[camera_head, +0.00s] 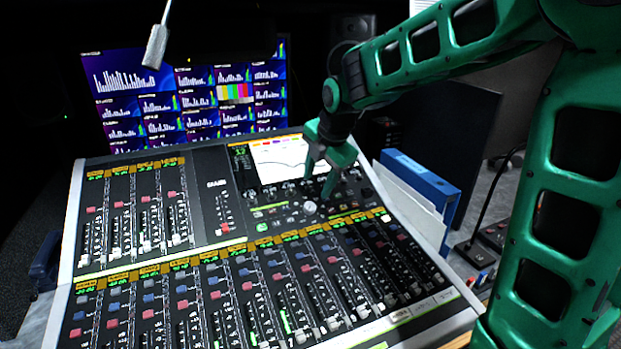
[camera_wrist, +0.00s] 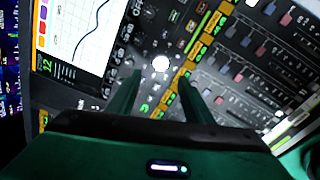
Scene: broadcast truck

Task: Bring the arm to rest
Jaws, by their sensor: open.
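My green arm reaches in from the right in the head view, bent at the elbow, with its end over the mixing console (camera_head: 205,180). My gripper (camera_head: 318,188) points down at the console's upper right section, below the small screen (camera_head: 285,160). Its two fingers are apart with nothing between them. In the wrist view my gripper (camera_wrist: 160,88) shows its two dark green fingers spread. A pale round knob (camera_wrist: 161,63) lies just beyond the gap between them. The knob also shows in the head view (camera_head: 310,207), just below the fingertips. I cannot tell whether the fingers touch the panel.
A monitor wall (camera_head: 180,95) stands behind the console. A grey microphone (camera_head: 155,46) hangs at the upper left. A blue binder (camera_head: 425,178) and papers stand right of the console. A small control panel (camera_head: 488,240) with a gooseneck lies farther right. The space above the faders is clear.

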